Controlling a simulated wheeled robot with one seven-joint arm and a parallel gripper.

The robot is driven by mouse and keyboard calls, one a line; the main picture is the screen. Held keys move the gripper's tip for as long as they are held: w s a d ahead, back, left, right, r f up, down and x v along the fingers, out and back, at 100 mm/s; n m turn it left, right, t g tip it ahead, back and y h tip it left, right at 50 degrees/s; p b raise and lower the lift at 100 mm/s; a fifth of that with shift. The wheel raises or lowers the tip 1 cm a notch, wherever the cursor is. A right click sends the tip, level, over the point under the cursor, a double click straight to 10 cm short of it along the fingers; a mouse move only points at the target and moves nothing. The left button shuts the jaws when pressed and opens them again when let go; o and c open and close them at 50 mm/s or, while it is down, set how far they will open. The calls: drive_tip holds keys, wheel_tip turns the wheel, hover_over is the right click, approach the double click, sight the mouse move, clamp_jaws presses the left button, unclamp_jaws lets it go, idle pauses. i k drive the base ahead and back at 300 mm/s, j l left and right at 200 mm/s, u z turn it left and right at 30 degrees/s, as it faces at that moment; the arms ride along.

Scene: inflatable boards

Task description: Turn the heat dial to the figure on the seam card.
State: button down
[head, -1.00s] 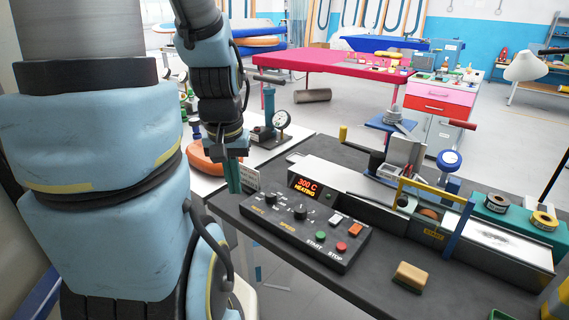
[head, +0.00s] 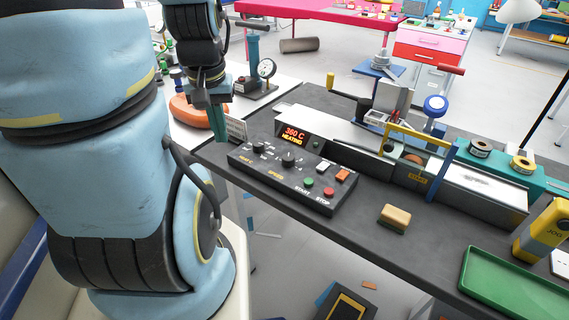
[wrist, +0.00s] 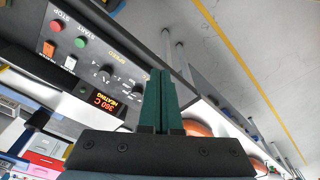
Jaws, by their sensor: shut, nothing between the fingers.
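The heat dial (head: 257,146) is the left black knob on the dark control panel (head: 270,177), with the speed knob (head: 289,159) to its right. The panel's display (head: 294,136) appears to read 360 C, HEATING; it also shows in the wrist view (wrist: 104,104). My gripper (head: 219,136) is shut and empty, fingers down, left of the panel and apart from the dial. Its green fingers are together in the wrist view (wrist: 160,75).
Start (head: 309,182) and stop (head: 329,192) buttons are on the panel's right. A gauge pump (head: 262,75) and an orange object (head: 190,110) stand behind my gripper.

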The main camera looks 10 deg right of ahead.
sight(258, 146)
drive_tip(key=u, duration=1.5)
drive_tip(key=k+u, duration=0.8)
drive_tip(key=i+j, duration=0.05)
drive_tip(key=i, duration=0.05)
